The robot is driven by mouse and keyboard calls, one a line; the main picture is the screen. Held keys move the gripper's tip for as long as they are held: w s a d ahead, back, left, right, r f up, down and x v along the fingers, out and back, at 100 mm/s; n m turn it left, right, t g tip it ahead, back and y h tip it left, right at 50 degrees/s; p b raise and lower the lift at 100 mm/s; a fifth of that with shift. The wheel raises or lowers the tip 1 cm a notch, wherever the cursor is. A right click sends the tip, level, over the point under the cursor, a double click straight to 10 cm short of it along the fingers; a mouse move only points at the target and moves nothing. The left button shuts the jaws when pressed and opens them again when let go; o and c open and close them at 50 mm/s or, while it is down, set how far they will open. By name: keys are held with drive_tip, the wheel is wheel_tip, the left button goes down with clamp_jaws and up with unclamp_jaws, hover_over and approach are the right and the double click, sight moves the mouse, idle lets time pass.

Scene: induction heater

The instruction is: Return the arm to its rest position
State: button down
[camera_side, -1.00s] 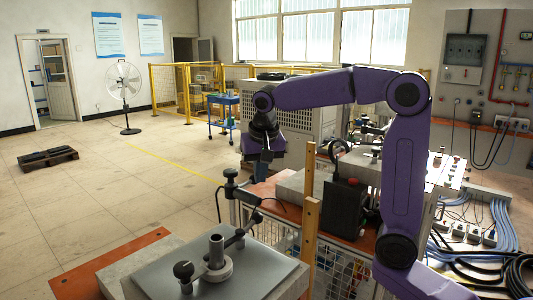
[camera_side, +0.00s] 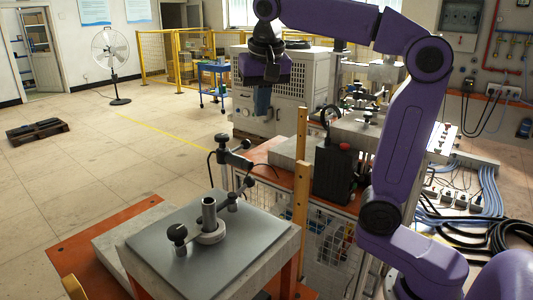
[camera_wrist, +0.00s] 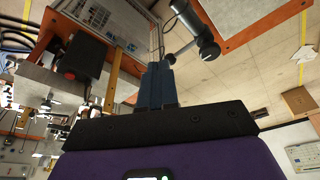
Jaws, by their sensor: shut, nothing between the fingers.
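My gripper (camera_side: 262,101) hangs from my purple arm at the upper middle of the side view, pointing down. Its blue fingers are shut with nothing between them. It is above the orange-topped bench and clear of everything. In the wrist view the shut fingers (camera_wrist: 156,85) show side by side at the middle. My arm is raised and bent at the elbow.
A grey plate (camera_side: 150,243) with an upright metal post (camera_side: 209,215) stands in front. A clamp stand (camera_side: 235,158), a black box with a red button (camera_side: 336,175) and a wooden upright (camera_side: 301,180) stand nearby. A white cabinet (camera_side: 285,90) is behind. Open floor lies left.

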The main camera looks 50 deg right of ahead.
drive_tip(key=s+a+f+n+y, duration=0.1)
drive_tip(key=s+a+f+n, duration=0.1)
drive_tip(key=s+f+n, duration=0.1)
drive_tip(key=s+a+f+n, duration=0.3)
drive_tip(key=s+f+n, duration=0.1)
drive_tip(key=s+a+f+n+g+y, duration=0.1)
drive_tip(key=s+a+f+n, duration=0.1)
drive_tip(key=s+f+n, duration=0.1)
drive_tip(key=shift+s+a+f+n+y, duration=0.35)
drive_tip(key=shift+f+n, duration=0.25)
drive_tip(key=shift+n, duration=0.2)
drive_tip(key=s+d+f+n+g, duration=0.1)
drive_tip(key=s+d+f+n, duration=0.2)
drive_tip(key=s+f+n, duration=0.4)
drive_tip(key=s+f, duration=0.4)
drive_tip(key=s, duration=0.2)
drive_tip(key=shift+s+d+n, duration=0.25)
drive_tip(key=shift+d+n, duration=0.1)
drive_tip(key=shift+n, duration=0.05)
drive_tip(key=shift+r, duration=0.1)
idle(1.5)
